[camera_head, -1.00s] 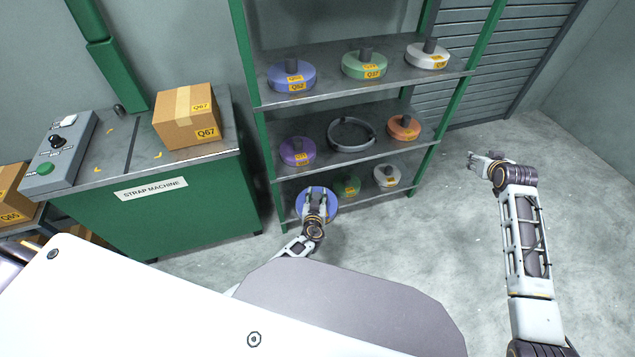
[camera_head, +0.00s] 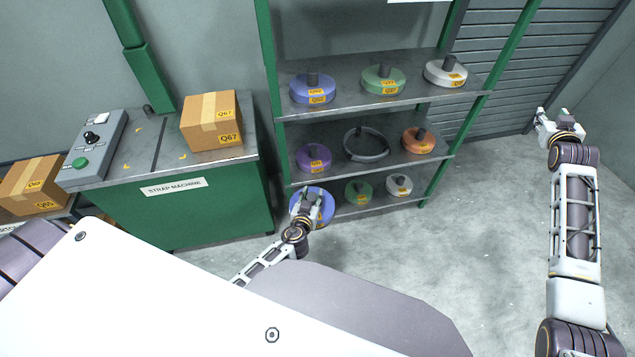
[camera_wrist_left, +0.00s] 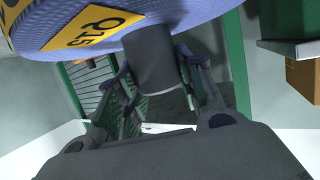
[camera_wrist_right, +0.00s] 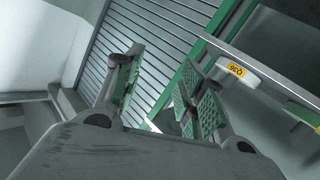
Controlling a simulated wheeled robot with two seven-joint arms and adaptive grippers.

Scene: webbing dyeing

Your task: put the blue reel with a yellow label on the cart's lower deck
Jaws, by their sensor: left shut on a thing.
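The blue reel with a yellow label (camera_head: 322,208) is at the left end of the rack's bottom level. My left gripper (camera_head: 305,200) covers part of it and is shut on its dark hub. In the left wrist view the blue reel (camera_wrist_left: 215,12) fills the top, its yellow label reads Q15, and its hub (camera_wrist_left: 150,60) sits between the fingers of my left gripper (camera_wrist_left: 150,105). My right gripper (camera_head: 555,122) is raised at the right, empty; its fingers are apart in the right wrist view (camera_wrist_right: 165,85). No cart is clearly identifiable.
The green rack (camera_head: 300,115) carries several reels on three levels, including another blue reel (camera_head: 312,88) on top. The strap machine (camera_head: 210,205) bears a carton (camera_head: 211,120). Another carton (camera_head: 35,187) stands at the far left. Floor (camera_head: 450,250) right of the rack is clear.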

